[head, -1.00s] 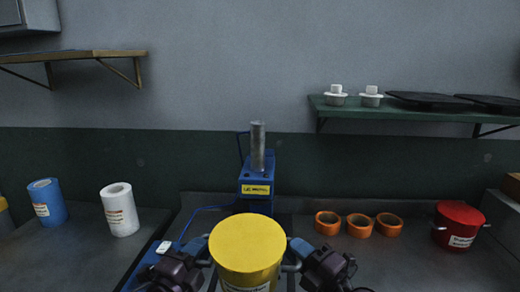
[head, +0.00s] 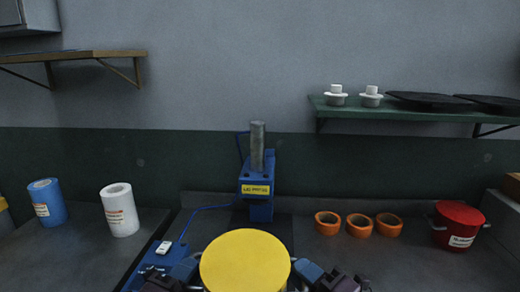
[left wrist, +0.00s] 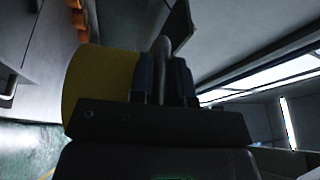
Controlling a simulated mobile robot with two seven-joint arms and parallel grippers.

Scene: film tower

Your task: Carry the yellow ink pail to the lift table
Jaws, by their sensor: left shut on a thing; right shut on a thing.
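The yellow ink pail (head: 245,262) is at the bottom middle of the head view, its round lid facing up and its lower part cut off. My left gripper (head: 187,270) is shut on the pail's left handle, and my right gripper (head: 308,272) is shut on its right handle. In the left wrist view the pail's yellow side (left wrist: 98,78) is just beside the fingers of my left gripper (left wrist: 165,80), which close around a grey handle. A blue device (head: 257,185) with a grey post and a yellow label stands behind the pail. I cannot make out which surface is the lift table.
A blue roll (head: 47,203) and a white roll (head: 120,212) stand on the left. Several orange rings (head: 359,225) and a red lidded pot (head: 458,224) stand on the right counter. A small white box (head: 163,247) lies left of the yellow pail. Shelves hang above.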

